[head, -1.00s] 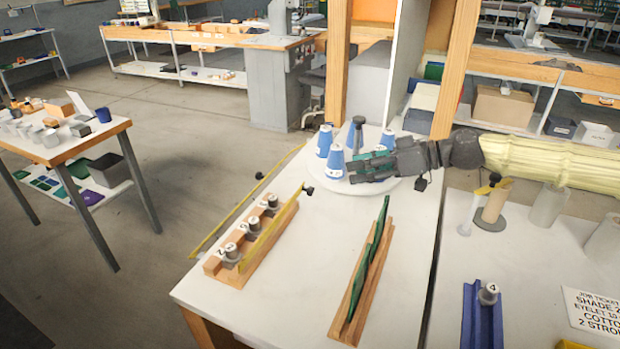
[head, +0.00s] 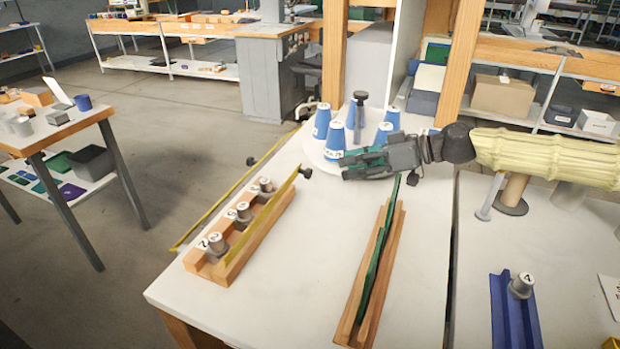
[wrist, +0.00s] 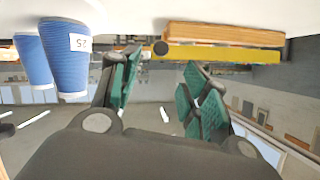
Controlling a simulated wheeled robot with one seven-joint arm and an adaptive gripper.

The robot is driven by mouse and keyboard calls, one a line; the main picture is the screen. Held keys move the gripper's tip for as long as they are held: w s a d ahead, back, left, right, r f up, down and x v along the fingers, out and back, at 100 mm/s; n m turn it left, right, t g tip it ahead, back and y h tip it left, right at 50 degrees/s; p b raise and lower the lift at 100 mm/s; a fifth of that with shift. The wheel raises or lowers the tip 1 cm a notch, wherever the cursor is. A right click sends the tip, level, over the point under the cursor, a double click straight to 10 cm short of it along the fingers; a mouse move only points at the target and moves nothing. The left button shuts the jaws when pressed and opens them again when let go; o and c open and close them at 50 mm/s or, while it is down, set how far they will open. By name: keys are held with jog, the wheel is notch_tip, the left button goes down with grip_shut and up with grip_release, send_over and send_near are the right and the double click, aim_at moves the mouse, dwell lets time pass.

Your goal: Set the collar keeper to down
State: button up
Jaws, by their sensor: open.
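A wooden rack (head: 212,268) near the left edge of the white table holds several grey numbered pieces (head: 239,214). A yellow bar (head: 262,222) with a black knob (head: 306,172) runs along its right side, raised at the far end. I cannot tell which bar is the keeper. My gripper (head: 343,167) is open and empty, right of the rack's far end and in front of blue cones. In the wrist view, the open fingers (wrist: 160,72) show below a yellow bar (wrist: 220,53).
Blue cones (head: 335,140) stand on a white round plate behind my gripper. A wooden holder with green boards (head: 372,270) stands right of the rack. A blue channel (head: 512,315) with a grey piece lies on the right table. The table between rack and holder is clear.

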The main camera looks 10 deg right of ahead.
aim_at(312, 171)
jog(key=shift+x, duration=5.35)
jog(key=shift+r, duration=0.1)
grip_shut()
jog(key=shift+a, duration=0.1)
